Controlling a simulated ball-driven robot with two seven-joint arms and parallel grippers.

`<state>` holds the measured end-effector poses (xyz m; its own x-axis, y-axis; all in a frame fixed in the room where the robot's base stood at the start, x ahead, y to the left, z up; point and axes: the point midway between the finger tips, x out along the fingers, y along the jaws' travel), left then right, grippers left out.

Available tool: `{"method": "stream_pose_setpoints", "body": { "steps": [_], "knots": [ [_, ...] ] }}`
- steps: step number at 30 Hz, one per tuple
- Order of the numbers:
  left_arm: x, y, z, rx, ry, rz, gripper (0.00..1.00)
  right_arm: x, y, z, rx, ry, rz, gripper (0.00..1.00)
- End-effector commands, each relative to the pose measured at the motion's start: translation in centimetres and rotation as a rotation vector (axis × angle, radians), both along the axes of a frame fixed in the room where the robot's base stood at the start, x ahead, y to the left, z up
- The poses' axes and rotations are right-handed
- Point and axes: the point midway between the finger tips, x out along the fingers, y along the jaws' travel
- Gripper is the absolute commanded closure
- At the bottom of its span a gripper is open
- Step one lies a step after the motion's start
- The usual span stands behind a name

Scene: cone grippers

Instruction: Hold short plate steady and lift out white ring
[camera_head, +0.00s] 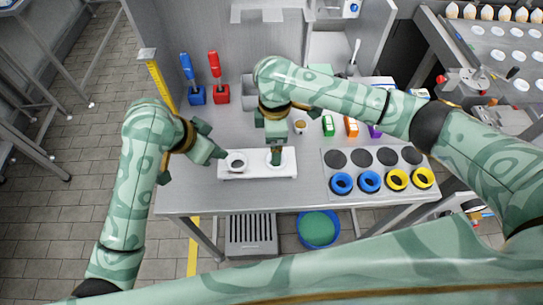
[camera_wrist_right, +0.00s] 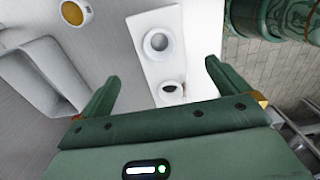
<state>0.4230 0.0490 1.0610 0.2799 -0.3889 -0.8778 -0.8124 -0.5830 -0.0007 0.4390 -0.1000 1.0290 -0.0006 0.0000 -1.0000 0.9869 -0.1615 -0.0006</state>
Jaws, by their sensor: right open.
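The short white plate (camera_head: 228,174) lies on the table in front of me; it also shows in the right wrist view (camera_wrist_right: 136,48). A white ring (camera_head: 237,154) is at its left end, around a dark opening. A second white ring (camera_wrist_right: 172,82) is at the right end, partly hidden by my right gripper in the head view. My right gripper (camera_head: 276,156) is open above the right end, its fingers spread either side of the plate, with nothing between them. My left gripper (camera_head: 217,153) is close to the plate's left end; its finger gap is unclear.
Black discs (camera_head: 361,157) with blue rings (camera_head: 342,183) and yellow rings (camera_head: 396,179) sit on a panel at right. Blue (camera_head: 195,95) and red (camera_head: 220,94) tool holders stand at the back left. A small cup (camera_head: 300,126) stands behind the plate.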

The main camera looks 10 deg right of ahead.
Motion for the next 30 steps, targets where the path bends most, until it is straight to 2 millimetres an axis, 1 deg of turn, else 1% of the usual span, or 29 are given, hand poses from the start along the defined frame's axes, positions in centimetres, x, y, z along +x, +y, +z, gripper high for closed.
{"method": "stream_pose_setpoints", "body": {
  "steps": [1, 6, 9, 12, 15, 18, 26, 27, 29, 30],
  "knots": [
    [0.0, 0.0, 0.0, 0.000, 0.000, 0.001, 0.64, -0.1, 0.0, -1.3, 0.000, 0.005, -0.003, 0.00],
    [0.0, 0.0, 0.0, 0.000, 0.000, 0.001, 0.64, -0.1, 0.0, -5.3, -0.001, 0.004, -0.002, 0.00],
    [0.0, 0.0, 0.0, 0.000, 0.000, 0.001, 0.64, -0.1, 0.0, -7.2, -0.001, 0.003, -0.002, 0.00],
    [0.0, 0.0, 0.0, 0.000, 0.000, 0.001, 0.64, 0.0, 0.0, -8.7, -0.001, 0.001, 0.000, 0.00],
    [0.0, 0.0, 0.0, 0.000, 0.000, 0.001, 0.64, 0.0, 0.0, -9.8, -0.001, 0.001, 0.000, 0.00],
    [0.0, 0.0, 0.0, -0.001, 0.001, 0.002, 0.64, 0.0, 0.0, -10.4, 0.000, 0.000, 0.000, 0.00],
    [0.0, 0.0, 0.0, -0.001, 0.001, 0.002, 0.64, 0.0, 0.0, -10.6, 0.000, 0.000, 0.001, 0.00],
    [0.0, 0.0, 0.0, -0.001, 0.001, 0.002, 0.64, 0.0, 0.0, -10.5, 0.000, 0.000, 0.001, 0.03],
    [0.0, 0.0, 0.0, -0.001, 0.001, 0.002, 0.64, 0.0, 0.0, -10.5, 0.000, 0.000, 0.001, 0.19],
    [0.0, 0.0, 0.0, -0.001, 0.001, 0.002, 0.64, 0.0, 0.0, -10.5, 0.000, 0.000, 0.000, 0.31]
  ]
}}
